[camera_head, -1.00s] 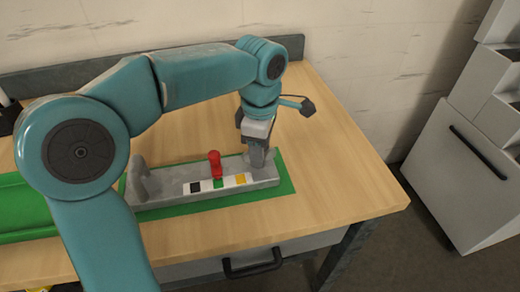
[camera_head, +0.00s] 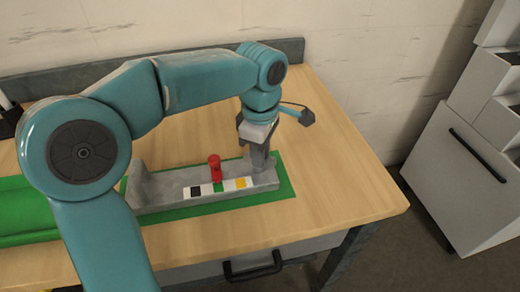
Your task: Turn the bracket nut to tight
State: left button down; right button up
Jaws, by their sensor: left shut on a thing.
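A grey chain-drive bracket base (camera_head: 165,186) lies on a green mat on the bench, with an upright piece at its left end. My left gripper (camera_head: 260,163) points down at the right end of the base. It is shut on a small part there, which looks to be the bracket nut; the fingers hide it, so its angle cannot be read. A red knob (camera_head: 214,162) stands upright near the middle of the base, apart from the gripper. Black, white, green and yellow patches (camera_head: 218,188) mark its front face. My right gripper is not in view.
The wooden bench top (camera_head: 345,185) is clear to the right. A green tray (camera_head: 25,222) lies at the left, partly behind my arm. A dark raised edge runs along the back by the wall. A grey cabinet (camera_head: 470,180) stands at the far right.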

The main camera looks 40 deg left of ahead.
pick_arm(q)
jog(key=m+p, duration=0.1)
jog(key=m, duration=0.2)
jog(key=shift+r+m, duration=0.1)
jog(key=shift+m, duration=0.2)
jog(key=m+p, duration=0.2)
jog(key=m, duration=0.2)
jog(key=shift+m, duration=0.3)
jog(key=m+p, duration=0.1)
jog(key=m, duration=0.3)
jog(key=m+p, duration=0.1)
jog(key=m, duration=0.4)
jog(key=m+p, duration=0.1)
jog(key=m, duration=0.3)
jog(key=shift+m+p, duration=0.3)
jog(key=shift+p, duration=0.05)
jog(key=m+p, duration=0.1)
jog(key=m, duration=0.3)
jog(key=m+p, duration=0.1)
jog(key=m, duration=0.4)
jog(key=shift+m+p, duration=0.75)
jog(key=shift+m, duration=0.95)
